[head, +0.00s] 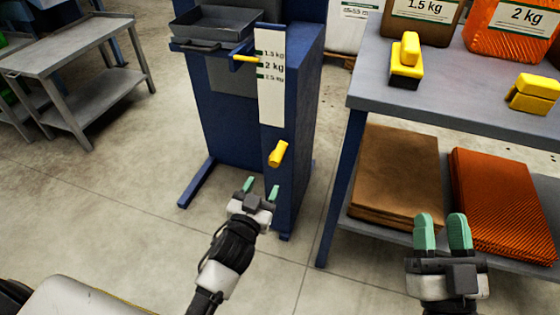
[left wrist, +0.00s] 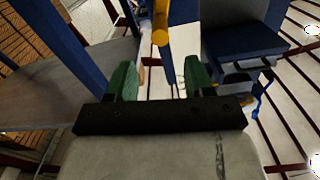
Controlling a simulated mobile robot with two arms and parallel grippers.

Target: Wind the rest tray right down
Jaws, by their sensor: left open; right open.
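The dark grey rest tray (head: 215,30) sits at the top of the blue stand (head: 300,110). A yellow pointer (head: 245,58) lies beside the white scale (head: 271,95), between the 1.5 kg and 2 kg marks. A yellow crank handle (head: 278,153) sticks out low on the stand; it also shows at the top of the left wrist view (left wrist: 160,25). My left gripper (head: 261,188) is open and empty, just below the handle in the head view and apart from it. My right gripper (head: 442,232) is open and empty in front of the right bench's lower shelf.
A grey table (head: 70,50) stands at left. The floor between is clear.

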